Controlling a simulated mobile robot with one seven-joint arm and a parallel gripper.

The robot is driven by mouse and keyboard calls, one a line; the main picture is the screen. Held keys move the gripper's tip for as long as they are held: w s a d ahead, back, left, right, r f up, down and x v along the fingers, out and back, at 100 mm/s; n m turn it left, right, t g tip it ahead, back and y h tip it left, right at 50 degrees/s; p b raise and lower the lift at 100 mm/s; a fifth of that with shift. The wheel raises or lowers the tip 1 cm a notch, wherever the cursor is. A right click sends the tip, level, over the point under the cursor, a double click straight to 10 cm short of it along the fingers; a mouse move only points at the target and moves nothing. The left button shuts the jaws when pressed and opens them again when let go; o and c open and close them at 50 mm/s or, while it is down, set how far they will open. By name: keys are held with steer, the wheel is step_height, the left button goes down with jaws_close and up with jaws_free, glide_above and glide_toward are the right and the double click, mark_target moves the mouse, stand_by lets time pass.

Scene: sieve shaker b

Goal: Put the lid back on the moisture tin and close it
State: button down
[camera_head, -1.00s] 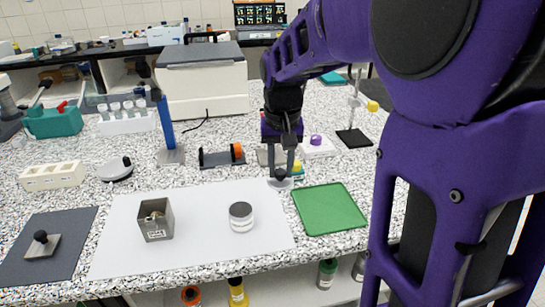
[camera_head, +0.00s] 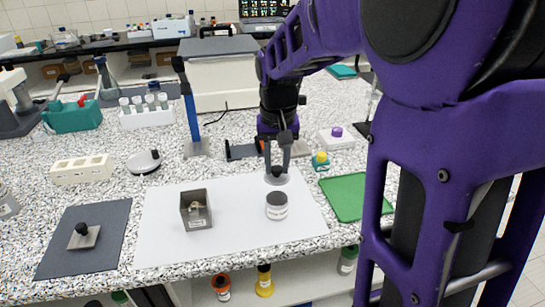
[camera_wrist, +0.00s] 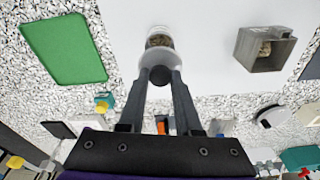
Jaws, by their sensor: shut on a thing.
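The moisture tin (camera_head: 277,211) is a small round white-labelled container standing upright on the white mat. It is open, and brown grainy content shows inside it in the wrist view (camera_wrist: 159,41). My gripper (camera_head: 277,166) is shut on the black knob of a round grey lid (camera_head: 284,181). In the head view the lid appears just behind and above the tin, apart from it. In the wrist view the lid (camera_wrist: 147,69) covers part of the tin's near side. The knob (camera_wrist: 160,75) sits between my fingertips.
A square metal box (camera_head: 196,216) with grainy content stands left of the tin on the white mat (camera_head: 160,235). A square lid with a black knob (camera_head: 83,236) lies on a dark mat. A green mat (camera_head: 355,197) lies right; a small yellow-and-teal item (camera_head: 320,161) stands behind it.

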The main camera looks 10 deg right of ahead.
mark_target(278, 176)
steer(key=shift+d+f+b, duration=0.1)
steer(key=shift+f+b, duration=1.85)
steer(key=shift+f, duration=0.75)
steer(key=shift+f, duration=0.6)
steer(key=c, duration=0.5)
jaws_free()
steer(key=shift+r+p, duration=2.7)
steer(key=shift+r, duration=0.9)
steer(key=shift+f, duration=0.1)
